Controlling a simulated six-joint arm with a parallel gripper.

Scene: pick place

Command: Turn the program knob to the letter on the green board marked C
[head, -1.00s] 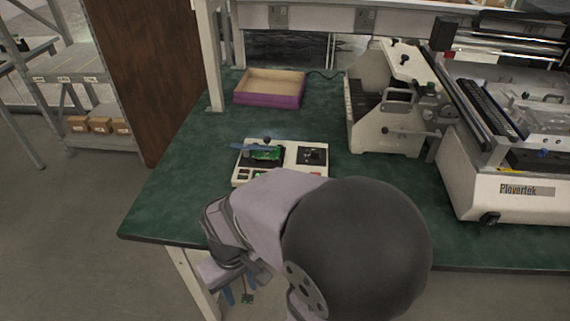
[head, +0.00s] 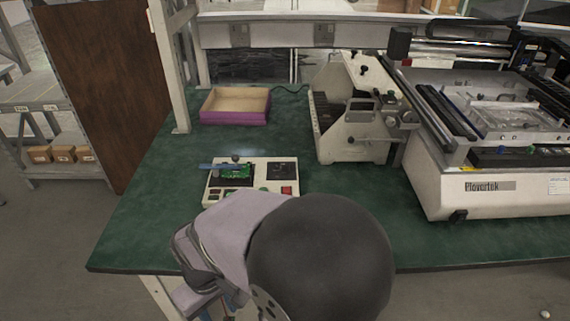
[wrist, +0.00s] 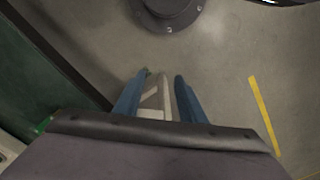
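A white control box (head: 259,176) sits on the green table, left of the arm. A green board (head: 237,172) lies on its left half, with a blue bar (head: 222,166) across it. A dark square with what looks like the program knob (head: 283,169) is on its right half; no letters are readable. My arm hides part of the box's front. My gripper (wrist: 158,92) hangs low past the table's front edge, away from the box. Its two blue fingers are apart in the wrist view, with pale frame parts visible between them and nothing clearly held.
A purple-sided tray (head: 236,119) stands behind the box. A cream machine (head: 352,135) and a large Plovertek machine (head: 490,190) take up the table's right side. The table left of the box is clear. A yellow line (wrist: 263,113) marks the floor.

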